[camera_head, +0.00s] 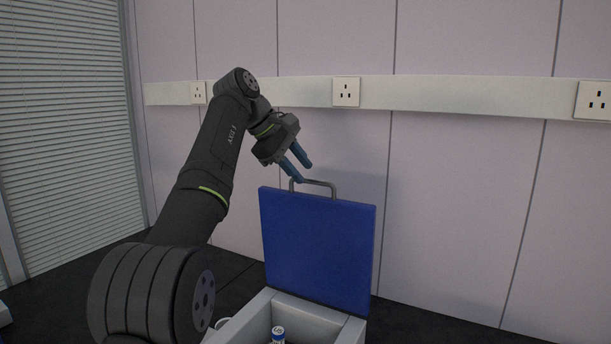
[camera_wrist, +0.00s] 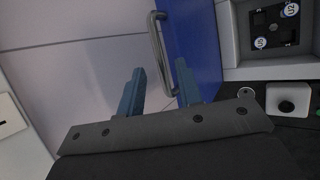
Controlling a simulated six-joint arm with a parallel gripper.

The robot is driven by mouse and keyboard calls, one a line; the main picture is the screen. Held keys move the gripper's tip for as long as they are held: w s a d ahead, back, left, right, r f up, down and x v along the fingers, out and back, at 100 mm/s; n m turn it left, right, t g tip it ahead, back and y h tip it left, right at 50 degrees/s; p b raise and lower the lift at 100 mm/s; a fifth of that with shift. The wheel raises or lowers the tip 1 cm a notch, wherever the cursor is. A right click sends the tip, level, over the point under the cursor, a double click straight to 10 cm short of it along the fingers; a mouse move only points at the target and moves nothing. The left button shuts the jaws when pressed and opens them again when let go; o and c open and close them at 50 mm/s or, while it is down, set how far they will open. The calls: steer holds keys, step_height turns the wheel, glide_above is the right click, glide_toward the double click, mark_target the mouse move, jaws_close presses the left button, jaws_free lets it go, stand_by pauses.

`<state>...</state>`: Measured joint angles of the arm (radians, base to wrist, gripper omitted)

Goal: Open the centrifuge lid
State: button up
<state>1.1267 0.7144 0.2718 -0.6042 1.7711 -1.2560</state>
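The blue centrifuge lid (camera_head: 318,245) stands upright, raised at the back of the pale grey centrifuge body (camera_head: 322,312) in the head view. A grey bar handle (camera_head: 320,184) is on the lid's top edge. My gripper (camera_head: 304,172) is open just above the handle's left end. The blue lid (camera_wrist: 196,45) is to the right there. The open centrifuge body (camera_wrist: 229,40) shows a dark interior with labelled tubes (camera_wrist: 291,10).
A white-capped tube (camera_head: 278,333) stands inside the body. A white device with a round black knob (camera_wrist: 286,104) is on the dark bench in the wrist view. The wall with sockets (camera_head: 346,92) is behind the lid. A window blind (camera_head: 65,120) is at left.

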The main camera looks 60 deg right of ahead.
mark_target(310, 180)
steer(key=shift+v, duration=2.1)
steer(key=x, duration=0.7)
steer(key=shift+s+d+f, duration=0.1)
steer(key=shift+f, duration=0.15)
